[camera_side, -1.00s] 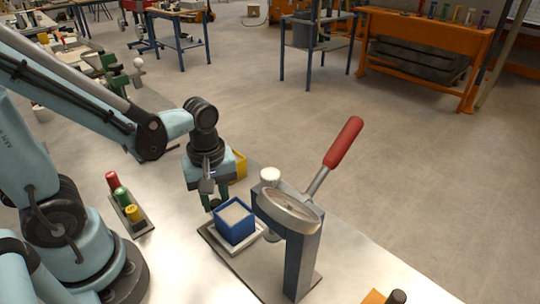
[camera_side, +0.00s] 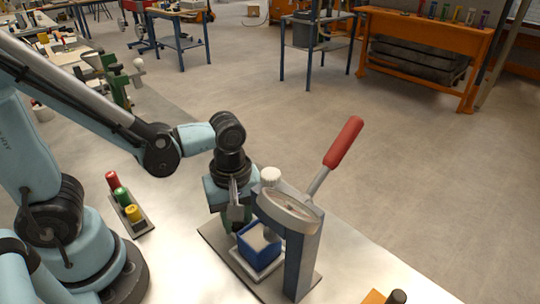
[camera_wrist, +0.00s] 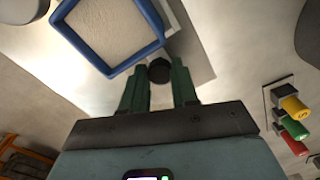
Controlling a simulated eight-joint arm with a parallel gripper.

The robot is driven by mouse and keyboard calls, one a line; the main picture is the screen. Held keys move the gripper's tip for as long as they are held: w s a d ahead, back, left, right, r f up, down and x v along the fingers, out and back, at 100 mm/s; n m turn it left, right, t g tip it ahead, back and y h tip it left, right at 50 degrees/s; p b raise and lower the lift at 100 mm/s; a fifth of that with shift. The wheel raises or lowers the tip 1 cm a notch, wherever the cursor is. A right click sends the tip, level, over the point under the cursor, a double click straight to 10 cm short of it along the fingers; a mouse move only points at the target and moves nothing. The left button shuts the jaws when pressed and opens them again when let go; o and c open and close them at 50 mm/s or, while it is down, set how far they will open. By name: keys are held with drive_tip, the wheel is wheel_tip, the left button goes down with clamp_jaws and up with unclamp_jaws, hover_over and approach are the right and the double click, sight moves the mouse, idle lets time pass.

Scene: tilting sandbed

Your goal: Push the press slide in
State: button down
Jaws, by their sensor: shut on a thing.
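The press (camera_side: 303,260) stands on the bench with a red lever (camera_side: 343,142) raised up and to the right. Its slide (camera_side: 268,270) is a pale tray carrying a blue square box (camera_side: 258,252) filled with pale sand. The box sits low between the press uprights, partly under the press head. My gripper (camera_side: 238,224) is at the left rear side of the slide. In the wrist view my gripper (camera_wrist: 159,78) has its green fingers shut on a round black knob (camera_wrist: 159,69) beside the blue box (camera_wrist: 82,44).
A small rack with red (camera_side: 112,179), green (camera_side: 121,196) and yellow (camera_side: 133,212) cylinders stands to the left. An orange block (camera_side: 374,297) and a dark-topped peg (camera_side: 397,297) are at the bottom right.

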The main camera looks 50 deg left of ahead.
drive_tip(key=shift+d, duration=0.15)
drive_tip(key=c, duration=0.8)
unclamp_jaws()
drive_tip(key=shift+c, duration=0.2)
wheel_tip(320, 180, up, 12)
